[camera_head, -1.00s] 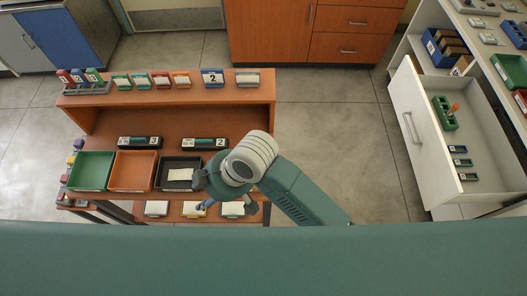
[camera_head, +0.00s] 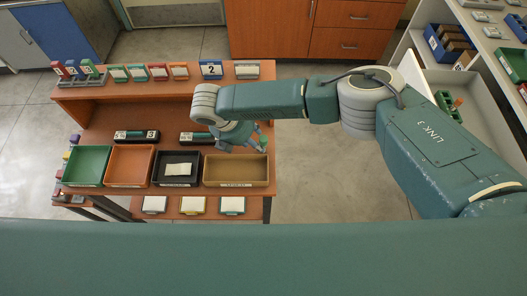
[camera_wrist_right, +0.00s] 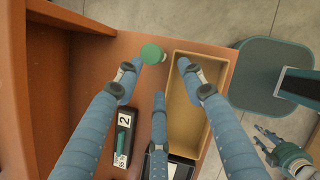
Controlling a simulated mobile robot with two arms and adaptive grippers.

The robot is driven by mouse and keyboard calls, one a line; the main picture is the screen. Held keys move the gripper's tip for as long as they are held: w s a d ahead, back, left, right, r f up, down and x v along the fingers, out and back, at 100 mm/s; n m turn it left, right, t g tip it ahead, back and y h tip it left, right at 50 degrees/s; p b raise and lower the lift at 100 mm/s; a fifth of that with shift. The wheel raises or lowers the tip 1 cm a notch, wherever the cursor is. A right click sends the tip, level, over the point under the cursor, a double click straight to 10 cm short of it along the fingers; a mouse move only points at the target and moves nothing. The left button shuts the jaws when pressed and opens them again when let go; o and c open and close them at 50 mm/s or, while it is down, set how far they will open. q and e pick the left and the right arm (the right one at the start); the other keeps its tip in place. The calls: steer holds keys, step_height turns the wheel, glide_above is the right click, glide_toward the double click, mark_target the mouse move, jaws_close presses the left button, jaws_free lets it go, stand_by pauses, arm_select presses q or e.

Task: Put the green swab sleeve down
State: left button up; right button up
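The green swab sleeve shows as a round green end (camera_wrist_right: 152,54) in the right wrist view, on the desk just off the corner of the tan tray (camera_wrist_right: 166,100). In the head view it is a small green piece (camera_head: 263,142) by the tan tray's back right corner, partly behind my fingers. My right gripper (camera_head: 243,142) is over the desk behind that tray. In the wrist view its fingers (camera_wrist_right: 160,68) are spread. The left finger's tip is close beside the sleeve; whether they touch is unclear. Grey fingers (camera_wrist_right: 268,148) at lower right seem to be my left gripper.
Green (camera_head: 87,184), orange (camera_head: 130,183) and black (camera_head: 158,182) trays stand left of the tan one. Black labelled holders (camera_head: 136,136) lie behind them. The upper shelf (camera_head: 130,90) carries several coloured racks. An open white drawer (camera_head: 482,130) is at right, past open floor.

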mark_target(260, 142)
steer(key=b+x, duration=0.1)
steer(key=x, duration=0.1)
steer(key=b+x, duration=0.3)
steer(key=x, duration=0.1)
steer(key=shift+s+d+f+b, duration=0.1)
steer(key=shift+d+f+b, duration=0.2)
steer(key=shift+d, duration=0.1)
steer(key=shift+d+f, duration=0.1)
steer(key=shift+f, duration=0.15)
steer(key=shift+w, duration=0.6)
steer(key=shift+c, duration=0.7)
steer(key=shift+s+r, duration=0.15)
steer(key=shift+r, duration=0.1)
steer(key=c, duration=0.6)
arm_select(q)
step_height(260, 142, down, 6)
steer(key=shift+r, duration=0.15)
arm_select(e)
steer(key=shift+c, duration=0.6)
steer(key=shift+c, duration=0.2)
